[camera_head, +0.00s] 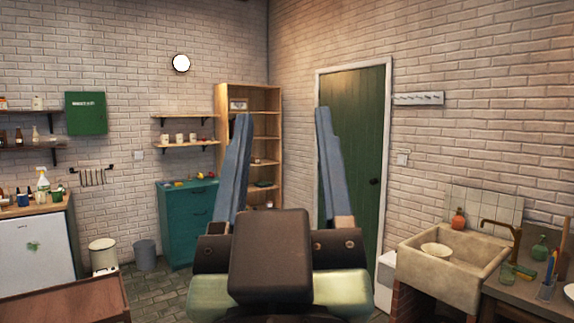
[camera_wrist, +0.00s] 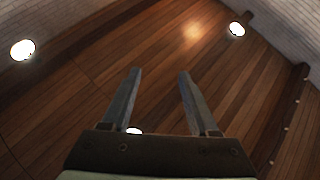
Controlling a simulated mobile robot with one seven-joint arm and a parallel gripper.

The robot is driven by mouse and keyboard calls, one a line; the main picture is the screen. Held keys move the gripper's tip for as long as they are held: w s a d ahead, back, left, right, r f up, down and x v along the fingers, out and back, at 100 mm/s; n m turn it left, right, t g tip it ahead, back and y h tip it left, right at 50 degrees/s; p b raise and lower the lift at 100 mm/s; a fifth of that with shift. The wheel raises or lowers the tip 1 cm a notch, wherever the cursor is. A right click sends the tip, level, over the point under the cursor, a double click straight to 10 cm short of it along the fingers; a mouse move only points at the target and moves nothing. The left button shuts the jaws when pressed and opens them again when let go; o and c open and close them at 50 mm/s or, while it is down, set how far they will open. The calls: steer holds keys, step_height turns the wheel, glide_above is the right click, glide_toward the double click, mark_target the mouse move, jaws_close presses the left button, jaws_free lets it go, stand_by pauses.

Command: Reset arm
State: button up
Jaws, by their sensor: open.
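My gripper (camera_head: 283,122) is raised in the middle of the head view, its two blue-grey fingers pointing up and spread wide apart. Nothing is between the fingers. In the wrist view my gripper (camera_wrist: 160,72) is also open and empty, with its fingers toward a wooden plank ceiling (camera_wrist: 200,60) with round lamps. The gripper body hides part of the floor and the lower middle of the room in the head view.
A stone sink (camera_head: 455,265) with a plate (camera_head: 436,250) in it stands at the right, beside a counter with bottles. A teal cabinet (camera_head: 185,225) and wooden bookshelf (camera_head: 262,100) stand behind. A brown table (camera_head: 65,300) is at lower left. A green door (camera_head: 355,150) is at the back.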

steer(key=s+r, duration=0.1)
steer(key=s+r+m+t, duration=0.1)
steer(key=shift+s+d+r, duration=0.15)
steer(key=shift+s+r, duration=0.2)
steer(key=shift+r, duration=0.05)
stand_by(0.9)
